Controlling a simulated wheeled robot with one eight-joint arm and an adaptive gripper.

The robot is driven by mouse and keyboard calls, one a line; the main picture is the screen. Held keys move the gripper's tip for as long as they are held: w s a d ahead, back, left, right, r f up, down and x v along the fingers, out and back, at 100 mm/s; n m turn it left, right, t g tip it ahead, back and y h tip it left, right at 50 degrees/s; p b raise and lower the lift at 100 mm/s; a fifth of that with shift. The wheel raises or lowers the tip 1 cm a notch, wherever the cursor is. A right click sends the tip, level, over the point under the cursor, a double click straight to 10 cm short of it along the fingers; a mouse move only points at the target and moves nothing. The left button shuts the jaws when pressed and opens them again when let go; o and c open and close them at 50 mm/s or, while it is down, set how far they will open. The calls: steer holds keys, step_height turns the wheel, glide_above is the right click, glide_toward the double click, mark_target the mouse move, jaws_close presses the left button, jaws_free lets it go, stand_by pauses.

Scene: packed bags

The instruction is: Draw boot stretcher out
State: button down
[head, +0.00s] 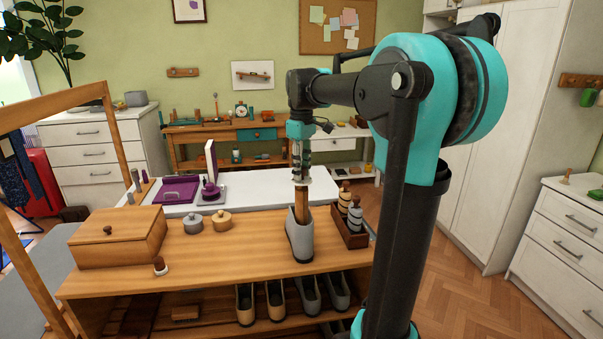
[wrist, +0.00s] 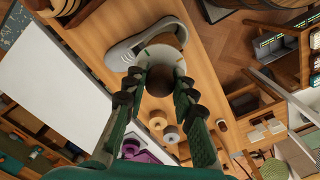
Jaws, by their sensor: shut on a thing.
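The grey boot (head: 300,240) stands upright on the wooden bench top (head: 260,250). The boot stretcher (head: 301,198) rises from its opening as a brown wooden shaft with a pale disc at its top; its lower end is hidden inside the boot. My gripper (head: 301,172) points down above the boot and is shut on the top of the stretcher.
A dark rack with striped bottles (head: 348,212) stands close right of the boot. A grey tin (head: 193,223) and a wooden tin (head: 221,220), a brush (head: 160,266) and a wooden box (head: 120,238) are to the left. More shoes stand on the shelf below. Air above the bench is free.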

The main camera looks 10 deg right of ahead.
steer(key=shift+r, duration=1.2)
steer(key=shift+s+r, duration=0.1)
